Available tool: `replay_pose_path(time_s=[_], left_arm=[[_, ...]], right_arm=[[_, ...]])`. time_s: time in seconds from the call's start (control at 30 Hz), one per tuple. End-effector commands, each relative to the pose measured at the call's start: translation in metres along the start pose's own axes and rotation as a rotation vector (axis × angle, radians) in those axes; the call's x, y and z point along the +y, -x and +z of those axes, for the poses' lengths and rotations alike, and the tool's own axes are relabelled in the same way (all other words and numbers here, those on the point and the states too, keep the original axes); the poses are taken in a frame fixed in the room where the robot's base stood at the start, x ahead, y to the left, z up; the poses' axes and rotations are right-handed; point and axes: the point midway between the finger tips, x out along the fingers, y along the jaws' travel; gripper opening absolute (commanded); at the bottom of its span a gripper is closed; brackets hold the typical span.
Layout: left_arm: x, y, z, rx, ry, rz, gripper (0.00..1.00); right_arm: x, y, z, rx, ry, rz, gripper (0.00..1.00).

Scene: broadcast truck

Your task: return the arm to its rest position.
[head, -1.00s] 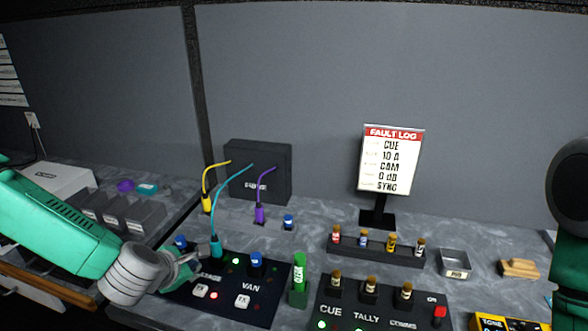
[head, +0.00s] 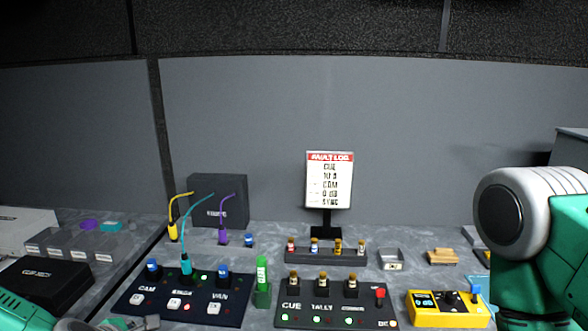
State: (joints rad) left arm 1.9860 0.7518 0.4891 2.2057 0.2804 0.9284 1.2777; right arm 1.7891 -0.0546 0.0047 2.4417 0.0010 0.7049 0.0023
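My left gripper (head: 140,322) shows only in part at the bottom left edge, low in front of the dark CAM/VAN panel (head: 190,310). Whether its fingers are open or shut is unclear, and I see nothing held in it. Part of my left arm (head: 25,318) is in the bottom left corner. My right arm (head: 540,240) stands bent at the right edge, and its gripper is out of view. A teal plug (head: 186,264) with its cable stands upright in the panel, apart from my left gripper.
Yellow (head: 173,232) and purple (head: 223,237) plugs stand behind the panel. A green post (head: 262,285) is beside it. The CUE/TALLY panel (head: 335,316), fuse rack (head: 325,256), fault log sign (head: 329,180) and yellow tester (head: 445,308) are to the right. A black case (head: 45,283) lies left.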

Motion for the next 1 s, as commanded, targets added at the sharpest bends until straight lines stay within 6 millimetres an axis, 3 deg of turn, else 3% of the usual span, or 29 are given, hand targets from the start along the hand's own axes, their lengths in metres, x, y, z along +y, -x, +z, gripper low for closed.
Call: replay_pose_path(time_s=[0.27, 0.47, 0.57, 0.7, 0.8, 0.9, 1.0], left_arm=[[-0.063, -0.013, -0.020, 0.004, -0.314, -0.103, 0.00], [-0.127, -0.016, -0.050, -0.012, -0.664, -0.220, 0.00], [-0.167, -0.017, -0.074, -0.034, -0.905, -0.306, 0.00], [-0.238, -0.011, -0.132, -0.113, -1.394, -0.491, 0.00], [-0.275, 0.001, -0.176, -0.204, -1.744, -0.630, 0.00], [-0.294, 0.013, -0.208, -0.294, -1.999, -0.735, 0.00], [-0.302, 0.021, -0.227, -0.358, -2.151, -0.799, 0.00]], right_arm=[[0.000, -0.019, 0.000, 0.002, 0.000, 0.000, 0.41], [0.000, -0.038, 0.001, 0.001, 0.000, 0.000, 0.41], [0.000, -0.051, 0.002, 0.001, 0.000, 0.000, 0.41], [-0.001, -0.080, 0.004, 0.001, 0.000, 0.000, 0.41], [-0.001, -0.098, 0.005, 0.001, 0.000, 0.000, 0.41], [-0.001, -0.109, 0.005, 0.001, 0.000, 0.000, 0.41], [-0.001, -0.115, 0.006, 0.001, 0.000, 0.000, 0.41]])
